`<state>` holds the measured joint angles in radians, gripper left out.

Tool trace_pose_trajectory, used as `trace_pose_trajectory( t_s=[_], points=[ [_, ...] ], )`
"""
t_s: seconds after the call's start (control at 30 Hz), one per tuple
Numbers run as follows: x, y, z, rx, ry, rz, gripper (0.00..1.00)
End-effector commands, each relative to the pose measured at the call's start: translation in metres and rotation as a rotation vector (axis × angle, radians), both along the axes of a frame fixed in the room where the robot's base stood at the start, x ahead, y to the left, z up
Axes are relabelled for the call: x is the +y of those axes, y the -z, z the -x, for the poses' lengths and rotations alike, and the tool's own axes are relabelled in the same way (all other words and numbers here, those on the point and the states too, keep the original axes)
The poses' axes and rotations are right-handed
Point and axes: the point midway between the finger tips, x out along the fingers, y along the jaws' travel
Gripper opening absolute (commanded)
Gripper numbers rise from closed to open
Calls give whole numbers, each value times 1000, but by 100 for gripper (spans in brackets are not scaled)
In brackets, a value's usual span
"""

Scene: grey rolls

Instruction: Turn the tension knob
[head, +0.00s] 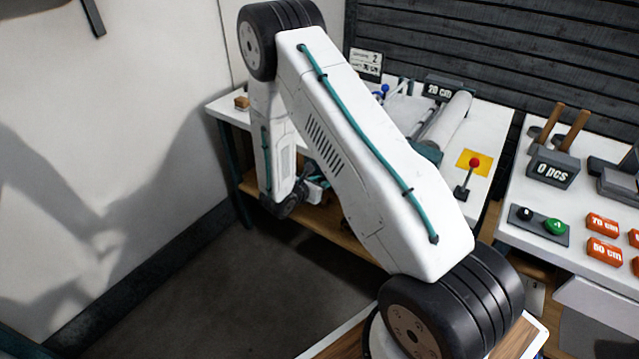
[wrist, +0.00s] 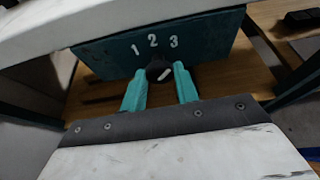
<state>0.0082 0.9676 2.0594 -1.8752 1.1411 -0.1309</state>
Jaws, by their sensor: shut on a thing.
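The tension knob (wrist: 157,71) is a small black dial with a white pointer mark, in the wrist view. It sits on the front of a teal panel (wrist: 205,38), below the white numbers 1, 2 and 3. The pointer slants up to the right, roughly toward the 3. My gripper (wrist: 160,78) has two teal fingers, one on each side of the knob, shut on it.
A white table (head: 494,128) carries a pale roll (head: 446,120), a "20 cm" display (head: 438,90) and a red-topped lever (head: 474,163). A wooden shelf (wrist: 250,82) lies below the panel. A second table at right holds a "0 pcs" display (head: 552,169) and orange length blocks (head: 603,224).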

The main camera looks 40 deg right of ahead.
Motion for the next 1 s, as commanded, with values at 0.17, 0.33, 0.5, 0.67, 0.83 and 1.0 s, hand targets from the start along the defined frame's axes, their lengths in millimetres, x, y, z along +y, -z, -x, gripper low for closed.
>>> trace_pose_trajectory(
  t_s=[0.17,0.33,0.5,0.67,0.83,1.0],
  points=[
    [0,0,-1,52,0,19,8],
    [1,0,-2,153,-1,56,8],
    [1,0,-3,287,0,105,8],
    [2,1,-3,416,0,151,8],
    [2,1,-4,536,1,196,8],
    [2,2,-4,631,0,229,8]
  ],
)
